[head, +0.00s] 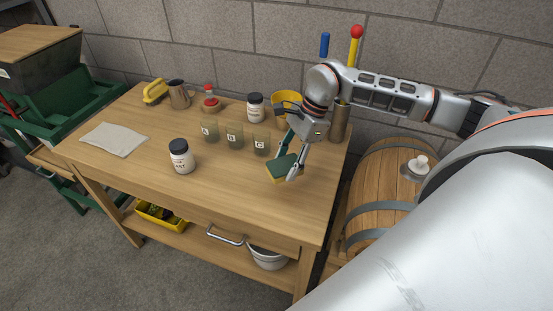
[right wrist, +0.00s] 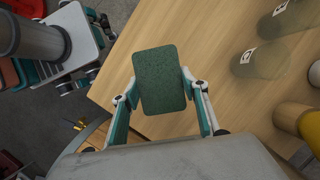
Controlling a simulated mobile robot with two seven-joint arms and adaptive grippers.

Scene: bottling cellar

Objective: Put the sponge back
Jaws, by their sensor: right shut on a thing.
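The sponge (head: 284,170), dark green on top with a yellow underside, is at the right part of the wooden table. My right gripper (head: 287,166) is shut on it, one finger on each side. In the right wrist view the sponge's green face (right wrist: 160,78) fills the space between the fingers. I cannot tell whether its underside touches the tabletop. A yellow pot (head: 286,99) stands behind it, partly hidden by my right arm. My left gripper is not in view.
Several labelled glasses, including one beside the sponge (head: 261,145), stand mid-table (head: 225,185). Dark-lidded jars (head: 181,158) (head: 255,107), a red-topped bottle (head: 210,100), a jug (head: 179,95) and a cloth (head: 114,139) are also there. The table's front right is clear.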

